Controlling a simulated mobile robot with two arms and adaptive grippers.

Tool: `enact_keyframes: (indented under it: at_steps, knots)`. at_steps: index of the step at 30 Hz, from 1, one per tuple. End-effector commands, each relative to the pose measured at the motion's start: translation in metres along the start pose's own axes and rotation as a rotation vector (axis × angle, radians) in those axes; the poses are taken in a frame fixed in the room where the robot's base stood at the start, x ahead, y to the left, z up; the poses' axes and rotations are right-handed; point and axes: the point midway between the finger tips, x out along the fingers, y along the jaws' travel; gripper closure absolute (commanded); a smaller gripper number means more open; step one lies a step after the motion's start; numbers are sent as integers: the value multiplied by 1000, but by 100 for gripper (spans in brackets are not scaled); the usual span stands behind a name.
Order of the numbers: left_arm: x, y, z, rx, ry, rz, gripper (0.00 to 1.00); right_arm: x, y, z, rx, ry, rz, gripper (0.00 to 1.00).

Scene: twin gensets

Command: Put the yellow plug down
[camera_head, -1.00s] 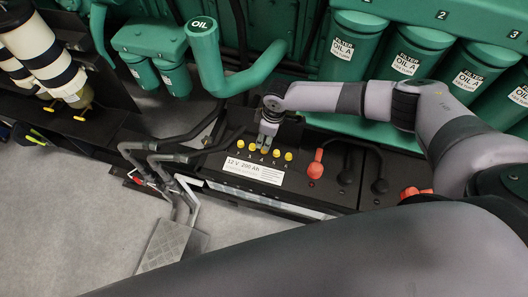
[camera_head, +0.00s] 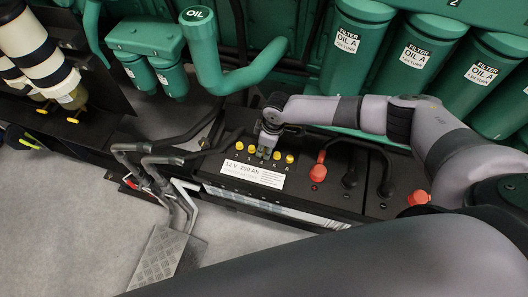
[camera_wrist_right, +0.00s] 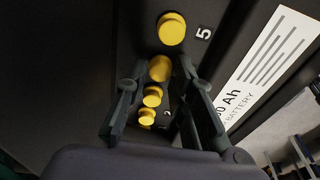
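A row of yellow plugs sits along the top of a black battery (camera_head: 335,200) in the head view. My right gripper (camera_head: 265,153) points down over the middle of this row. In the right wrist view the two dark fingers (camera_wrist_right: 165,85) stand apart, with one yellow plug (camera_wrist_right: 159,68) between their tips. A gap shows beside that plug, so the gripper looks open around it. Another yellow plug (camera_wrist_right: 171,28), by the number 5, lies beyond the fingertips. More yellow plugs (camera_wrist_right: 152,95) show between the fingers. My left gripper is not in view.
A red terminal cap (camera_head: 318,172) and black cables lie right of the plugs. Green oil filters (camera_head: 352,40) and a green oil pipe (camera_head: 205,55) stand behind. Grey bent pipes (camera_head: 160,165) and a metal pedal plate (camera_head: 160,255) are at left. Grey floor (camera_head: 75,220) is clear.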

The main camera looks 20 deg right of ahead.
Motion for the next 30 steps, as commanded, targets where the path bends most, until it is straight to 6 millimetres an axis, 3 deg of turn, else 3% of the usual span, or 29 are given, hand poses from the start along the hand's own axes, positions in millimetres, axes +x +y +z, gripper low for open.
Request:
enact_keyframes:
  at_steps: [8,16,20,23,25,30]
  knots:
    - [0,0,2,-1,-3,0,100,0,0,0,0,0,0,98]
    - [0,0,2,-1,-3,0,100,-2,0,-1,4,1,1,99]
    - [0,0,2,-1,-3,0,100,-13,-4,-4,41,3,7,99]
    - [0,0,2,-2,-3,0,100,-35,-11,-8,112,4,19,99]
    - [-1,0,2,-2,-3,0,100,-62,-19,-12,195,8,33,99]
    - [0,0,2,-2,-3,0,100,-152,-44,-7,460,8,76,99]
